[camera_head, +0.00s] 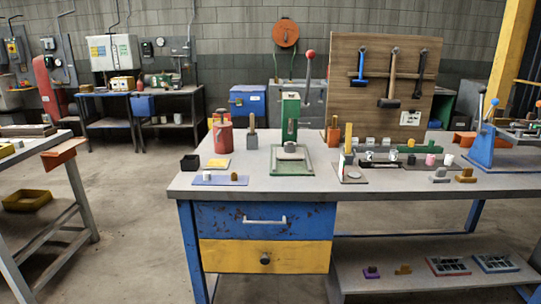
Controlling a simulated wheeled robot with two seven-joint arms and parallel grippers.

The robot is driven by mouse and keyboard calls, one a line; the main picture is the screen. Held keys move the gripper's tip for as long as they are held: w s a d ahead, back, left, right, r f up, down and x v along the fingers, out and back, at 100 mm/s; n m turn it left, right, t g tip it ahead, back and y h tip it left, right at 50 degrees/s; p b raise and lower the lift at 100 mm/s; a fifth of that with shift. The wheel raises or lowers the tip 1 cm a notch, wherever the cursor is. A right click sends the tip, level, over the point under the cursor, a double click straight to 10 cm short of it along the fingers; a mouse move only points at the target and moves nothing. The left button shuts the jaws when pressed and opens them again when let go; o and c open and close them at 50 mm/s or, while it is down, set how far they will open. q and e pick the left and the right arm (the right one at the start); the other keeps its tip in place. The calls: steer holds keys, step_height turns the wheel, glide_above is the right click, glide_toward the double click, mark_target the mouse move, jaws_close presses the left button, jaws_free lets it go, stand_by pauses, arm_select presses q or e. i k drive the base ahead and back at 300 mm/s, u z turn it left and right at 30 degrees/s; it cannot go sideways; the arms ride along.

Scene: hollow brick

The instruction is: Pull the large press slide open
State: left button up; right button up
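A green press (290,115) stands on the workbench near the middle of the view, with a tall upright column. A lever with a red ball (309,54) rises just to the right of its column. In front of the column lies a flat green base frame (305,172) with a pale plate (291,152) and a small grey block (290,146) on it. I cannot tell which part is the slide, or how far it is out. Neither of my grippers is in view.
The workbench (400,184) has a blue drawer (230,221) and a yellow drawer (230,256), both shut. A red can (223,138) stands left of the green press. Small parts lie right of it, before a tool board (352,100). The front edge is mostly clear.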

mark_target(290, 152)
steer(key=u, duration=0.55)
steer(key=i, duration=0.85)
steer(key=u, duration=0.15)
